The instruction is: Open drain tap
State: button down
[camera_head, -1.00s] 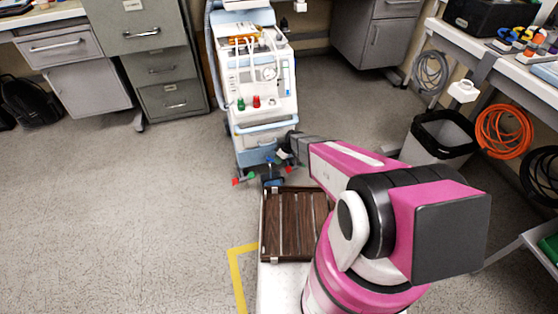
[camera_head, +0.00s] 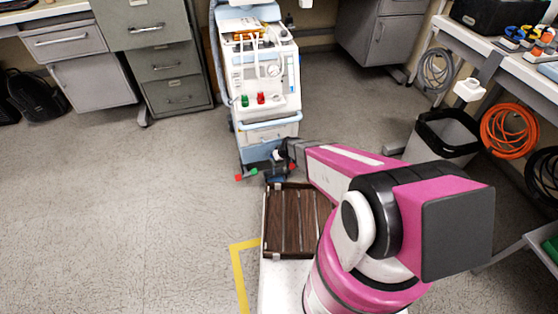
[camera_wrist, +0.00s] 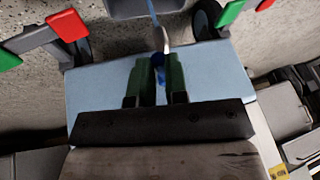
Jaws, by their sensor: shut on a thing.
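The infusion pump cart (camera_head: 266,75) is a white and pale-blue machine standing on the floor ahead of me. My gripper (camera_head: 272,168) is low at its front, near the base, where it looks small and dark in the head view. In the wrist view two green fingers of my gripper (camera_wrist: 158,77) are close together on a small blue tap (camera_wrist: 161,72). The tap is partly hidden between the fingers. A pale-blue panel (camera_wrist: 100,88) of the cart lies behind them. How far the tap is turned cannot be told.
Red (camera_wrist: 68,25) and green (camera_wrist: 10,58) pedals stick out on both sides of the cart base. A black-rimmed bin (camera_head: 446,128) and orange cable coil (camera_head: 508,130) are at the right. Grey cabinets (camera_head: 172,65) line the back.

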jog(key=shift+a, duration=0.1)
dwell(0.4)
jog(key=c, duration=1.1)
grip_release()
jog(key=shift+s+r, duration=0.1)
jog(key=v, duration=1)
jog(key=shift+s+r, duration=0.1)
jog(key=shift+r, duration=0.15)
jog(key=s+d+r+m+g+h, duration=0.1)
jog(key=s+d+r, duration=0.3)
jog(key=d+r, duration=0.2)
jog(key=s+d+r+m+g+h, duration=0.1)
jog(key=s+d+r, duration=0.3)
jog(key=r, duration=0.7)
jog(key=s+d+r+m+h, duration=0.2)
jog(key=s+d+r+m, duration=0.1)
jog(key=s+d+r, duration=0.2)
jog(key=shift+d+r+g, duration=0.2)
jog(key=shift+d+r, duration=0.45)
jog(key=shift+r, duration=0.2)
jog(key=shift+d+r+g, duration=0.2)
jog(key=shift+d+r, duration=0.45)
jog(key=shift+r, duration=0.25)
